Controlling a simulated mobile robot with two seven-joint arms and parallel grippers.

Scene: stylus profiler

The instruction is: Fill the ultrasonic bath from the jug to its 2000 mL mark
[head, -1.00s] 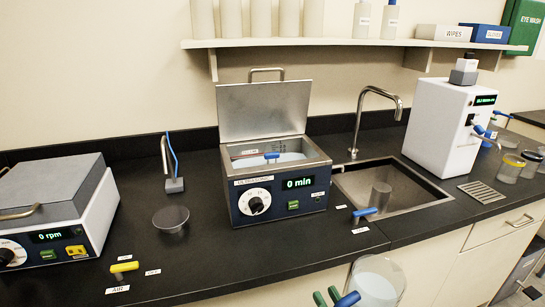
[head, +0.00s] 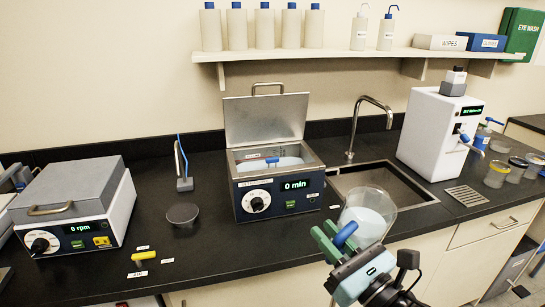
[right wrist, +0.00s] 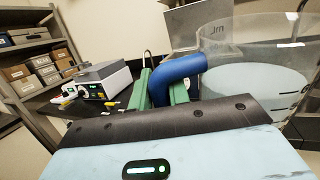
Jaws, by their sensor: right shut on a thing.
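The ultrasonic bath (head: 279,203) stands on the black bench with its lid (head: 265,118) raised. Pale liquid shows inside it, with a blue handle-like part (head: 272,160) above; its display reads 0 min. I cannot read its level marks. The clear jug (head: 381,200) holds pale bluish liquid and is right of the bath, in front of the sink; its wall also shows in the right wrist view (right wrist: 225,38). My right gripper (head: 335,236) is shut on the jug's blue handle (right wrist: 180,72), with green fingers either side. The jug looks about upright. My left gripper is out of view.
The sink (head: 413,193) and its curved tap (head: 372,101) lie right of the bath. A white dispenser (head: 437,135) stands farther right. A black round plate (head: 183,213) and an rpm machine (head: 75,210) are left. A shelf (head: 330,52) runs above.

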